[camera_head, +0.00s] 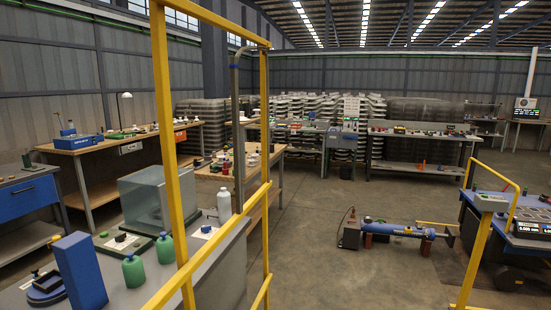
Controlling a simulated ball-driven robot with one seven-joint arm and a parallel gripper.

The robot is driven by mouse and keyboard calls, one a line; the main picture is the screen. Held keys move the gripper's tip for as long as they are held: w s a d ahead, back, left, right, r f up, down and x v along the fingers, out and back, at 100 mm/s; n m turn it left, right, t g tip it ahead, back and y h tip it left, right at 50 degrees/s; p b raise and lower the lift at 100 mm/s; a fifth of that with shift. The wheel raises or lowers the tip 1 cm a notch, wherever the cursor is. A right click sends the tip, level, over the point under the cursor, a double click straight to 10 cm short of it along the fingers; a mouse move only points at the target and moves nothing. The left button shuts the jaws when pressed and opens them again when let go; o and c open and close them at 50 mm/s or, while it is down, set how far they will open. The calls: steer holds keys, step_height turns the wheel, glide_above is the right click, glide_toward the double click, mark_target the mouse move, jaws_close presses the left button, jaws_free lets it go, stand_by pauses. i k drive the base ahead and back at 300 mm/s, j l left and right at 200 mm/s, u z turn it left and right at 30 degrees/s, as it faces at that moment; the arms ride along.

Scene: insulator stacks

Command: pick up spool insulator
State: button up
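I cannot pick out a spool insulator for certain. Several small dark, red and white items stand on the wooden table (267,183) in the middle, partly behind yellow rails, too small to tell apart. More small items stand on the wooden workbench (88,144) at left and on the long grey bench (425,133) at the back. My gripper is not in view.
A yellow rail frame (172,130) stands close in front, before a grey bench (225,262) with green bottles (133,271), a blue block (80,272) and a clear box (155,199). A blue machine (392,229) lies on the floor at right. The central floor (335,205) is open.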

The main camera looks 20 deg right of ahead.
mark_target(220, 157)
steer(key=z, duration=0.15)
steer(key=i+l+z, duration=0.65)
steer(key=i, duration=0.35)
steer(key=i+z, duration=0.35)
steer(key=i, duration=0.15)
steer(key=i+l, duration=0.1)
steer(key=i, duration=0.55)
steer(key=i+l, duration=0.1)
steer(key=i, duration=0.5)
steer(key=i+l, duration=0.1)
steer(key=i, duration=0.55)
steer(key=i+j+u, duration=0.2)
steer(key=i+u, duration=0.7)
steer(key=i+l+u, duration=0.1)
steer(key=i+u, duration=0.25)
steer(key=u, duration=0.15)
steer(key=i+l+u, duration=0.3)
steer(key=u, duration=0.15)
steer(key=i, duration=0.1)
